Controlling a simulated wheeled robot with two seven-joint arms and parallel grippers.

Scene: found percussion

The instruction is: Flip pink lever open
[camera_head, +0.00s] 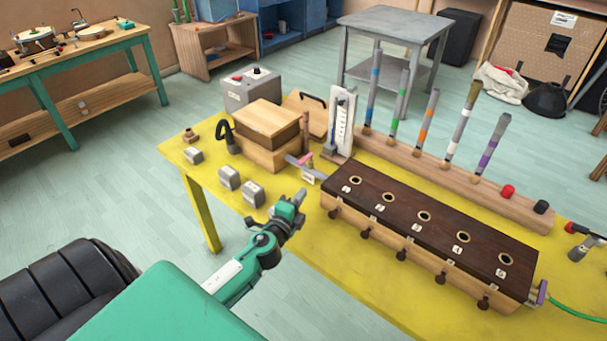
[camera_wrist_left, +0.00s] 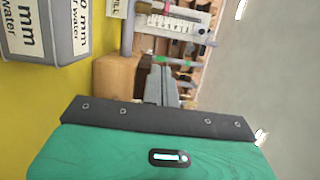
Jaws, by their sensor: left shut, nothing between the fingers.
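A small pink lever-like piece (camera_head: 304,160) stands by a grey bar (camera_head: 297,166) at the left end of the long dark-topped box (camera_head: 430,228). It is too small to tell its exact position. A purple-pink tab (camera_head: 541,292) sits at the box's right end, where a green hose joins. My left gripper (camera_head: 300,196) is shut and empty, in front of the box's left end and apart from the pink piece. Its shut fingers also show in the left wrist view (camera_wrist_left: 160,84). My right gripper is not in view.
Several grey blocks (camera_head: 229,178) lie on the yellow table (camera_head: 330,245) left of my gripper. A wooden box (camera_head: 266,124) and white gauge (camera_head: 341,118) stand behind. A rack (camera_head: 400,151) of coloured tubes runs behind the dark-topped box. Bare table lies in front.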

